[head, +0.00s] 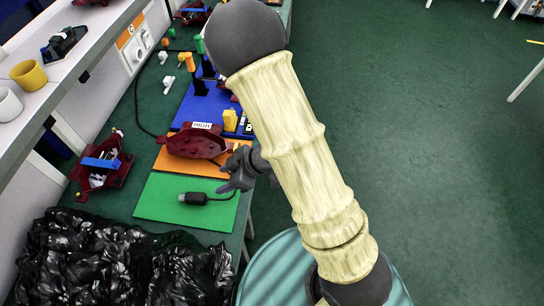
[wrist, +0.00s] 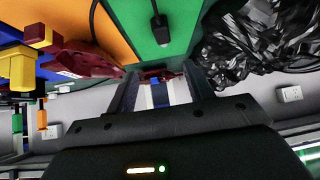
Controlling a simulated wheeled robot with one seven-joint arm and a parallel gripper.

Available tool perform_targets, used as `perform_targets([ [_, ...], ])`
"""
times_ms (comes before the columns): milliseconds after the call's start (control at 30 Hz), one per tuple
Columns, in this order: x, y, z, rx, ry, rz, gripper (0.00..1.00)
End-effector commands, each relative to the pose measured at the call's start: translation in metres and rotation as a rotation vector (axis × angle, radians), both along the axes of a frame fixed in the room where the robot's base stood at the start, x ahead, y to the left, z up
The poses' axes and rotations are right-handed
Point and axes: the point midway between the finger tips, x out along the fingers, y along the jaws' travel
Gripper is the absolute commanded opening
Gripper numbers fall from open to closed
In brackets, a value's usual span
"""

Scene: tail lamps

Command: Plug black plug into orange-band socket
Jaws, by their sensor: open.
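The black plug (head: 193,198) lies on the green board with its cable running right toward the table edge; it also shows in the wrist view (wrist: 160,27) at the top. The socket with the orange band (head: 124,38) is on the wall panel at upper left, with white outlets (head: 138,50) beside the band. My gripper (head: 240,168) is open beside the green board's upper right, up and right of the plug and apart from it. Between its fingers in the wrist view (wrist: 160,88) no held object shows. My arm hides part of the table's right side.
A dark red lamp housing (head: 197,143) with a "HIGH" label sits on the orange board (head: 170,163). Another red housing (head: 103,162) lies left of the green board (head: 160,203). Crumpled black plastic (head: 120,262) fills the near end. A shelf (head: 85,45) overhangs the left side.

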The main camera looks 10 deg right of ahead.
Motion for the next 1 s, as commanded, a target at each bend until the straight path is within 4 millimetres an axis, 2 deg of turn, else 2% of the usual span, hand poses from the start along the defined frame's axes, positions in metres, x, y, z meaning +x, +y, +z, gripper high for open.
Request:
perform_targets([
  [167,0.022,-0.018,0.01,-0.05,-0.039,-0.11,0.52],
  [267,0.046,-0.047,0.024,-0.122,-0.071,-0.267,0.52],
  [333,0.06,-0.075,0.036,-0.183,-0.078,-0.407,0.52],
  [467,0.069,-0.13,0.062,-0.283,-0.042,-0.675,0.52],
  [567,0.058,-0.168,0.08,-0.34,0.031,-0.871,0.52],
  [700,0.025,-0.206,0.104,-0.383,0.186,-1.113,0.52],
  [800,-0.003,-0.217,0.118,-0.388,0.315,-1.242,0.52],
  [900,-0.024,-0.219,0.126,-0.381,0.413,-1.315,0.52],
  [1000,-0.034,-0.218,0.129,-0.378,0.458,-1.34,0.52],
])
